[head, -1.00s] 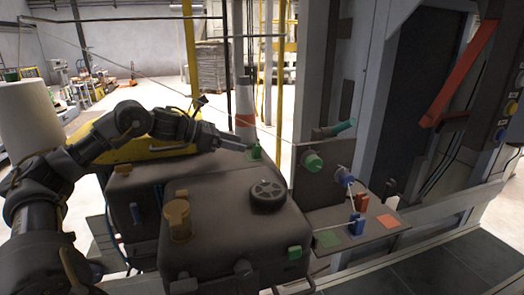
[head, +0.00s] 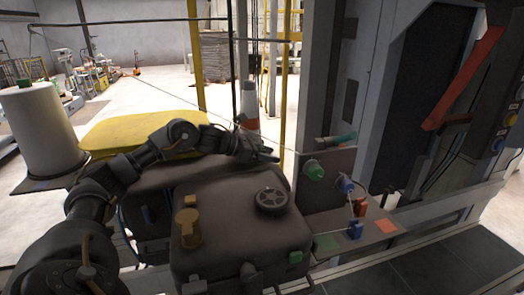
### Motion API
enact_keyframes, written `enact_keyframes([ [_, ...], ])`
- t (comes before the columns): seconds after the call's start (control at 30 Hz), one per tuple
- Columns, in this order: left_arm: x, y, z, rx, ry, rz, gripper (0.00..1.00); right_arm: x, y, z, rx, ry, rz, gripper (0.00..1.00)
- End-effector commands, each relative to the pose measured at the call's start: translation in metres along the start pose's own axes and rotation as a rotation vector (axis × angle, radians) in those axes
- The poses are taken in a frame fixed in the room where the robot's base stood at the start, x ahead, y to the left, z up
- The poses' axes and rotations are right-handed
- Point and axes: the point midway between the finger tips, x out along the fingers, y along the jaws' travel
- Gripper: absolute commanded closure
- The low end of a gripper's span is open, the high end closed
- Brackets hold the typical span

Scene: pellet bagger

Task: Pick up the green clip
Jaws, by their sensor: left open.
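I cannot single out the green clip for certain. A small green piece that showed by the dark machine's back edge earlier does not show now; my left gripper (head: 270,157) covers about that place. Other green parts are in view: a small green block (head: 295,257) on the machine's front corner, a round green knob (head: 313,171) and a teal handle (head: 336,139) on the upright panel. My left gripper is open, pointing right above the machine's back edge; its fingertips are small and dark. I see nothing held in it. My right gripper is out of view.
The dark machine body (head: 235,225) carries a black handwheel (head: 271,200) and a tan knob (head: 188,228). The shelf at right holds a blue clip (head: 355,231), a red clip (head: 361,206), a green patch (head: 326,243) and an orange patch (head: 386,226). A cone (head: 249,107) stands behind.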

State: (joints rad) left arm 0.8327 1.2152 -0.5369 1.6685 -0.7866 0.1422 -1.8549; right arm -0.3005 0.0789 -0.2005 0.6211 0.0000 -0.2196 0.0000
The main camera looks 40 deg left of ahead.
Motion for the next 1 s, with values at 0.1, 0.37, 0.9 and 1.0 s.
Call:
enact_keyframes([
  [0.1,0.001,0.0,-0.001,0.001,0.0,0.001,0.49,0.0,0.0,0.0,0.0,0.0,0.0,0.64],
  [0.37,0.001,0.0,-0.001,0.0,0.0,0.0,0.7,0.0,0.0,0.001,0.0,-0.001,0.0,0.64],
  [0.9,-0.002,0.0,0.005,0.001,-0.001,0.001,0.97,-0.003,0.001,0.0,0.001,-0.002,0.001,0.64],
  [1.0,-0.005,0.0,0.014,0.001,-0.002,0.001,0.97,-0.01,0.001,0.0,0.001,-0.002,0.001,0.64],
])
